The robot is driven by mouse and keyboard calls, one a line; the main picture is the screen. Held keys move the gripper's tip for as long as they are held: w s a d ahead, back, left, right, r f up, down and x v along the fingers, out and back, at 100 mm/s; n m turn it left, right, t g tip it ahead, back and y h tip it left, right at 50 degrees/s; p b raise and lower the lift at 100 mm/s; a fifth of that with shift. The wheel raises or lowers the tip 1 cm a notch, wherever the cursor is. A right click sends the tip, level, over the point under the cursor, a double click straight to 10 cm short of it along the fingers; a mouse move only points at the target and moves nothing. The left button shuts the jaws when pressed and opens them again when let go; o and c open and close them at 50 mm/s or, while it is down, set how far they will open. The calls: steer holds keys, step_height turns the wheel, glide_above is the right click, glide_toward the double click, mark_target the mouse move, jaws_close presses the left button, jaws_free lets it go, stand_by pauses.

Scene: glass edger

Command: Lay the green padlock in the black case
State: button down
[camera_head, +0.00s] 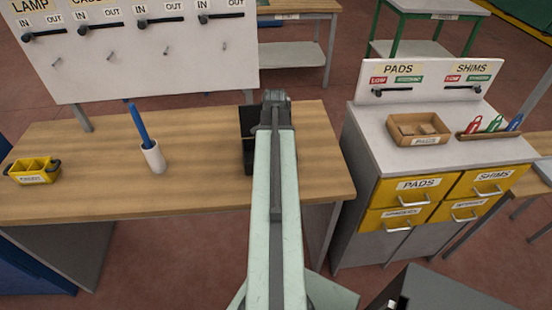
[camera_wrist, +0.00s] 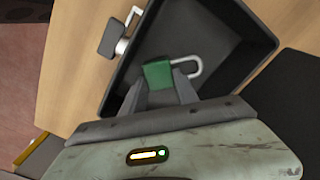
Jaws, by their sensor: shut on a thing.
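The green padlock (camera_wrist: 157,75) has a pale shackle pointing right in the wrist view. My gripper (camera_wrist: 161,86) is shut on its green body. The padlock shows over the inside of the black case (camera_wrist: 262,40), an open tray with raised walls; I cannot tell its height above the floor of the case. In the head view the black case (camera_head: 247,160) stands on the wooden workbench, partly hidden behind my arm. My gripper and the padlock are hidden there.
A white cup (camera_head: 153,157) holding a blue stick and a yellow bin (camera_head: 34,177) stand on the workbench (camera_head: 95,190). A drawer cabinet (camera_head: 355,135) stands right.

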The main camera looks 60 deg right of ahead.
steer(key=c, duration=0.9)
jaws_free()
step_height(320, 180, up, 12)
steer(key=p, duration=1.2)
steer(key=shift+r, duration=0.15)
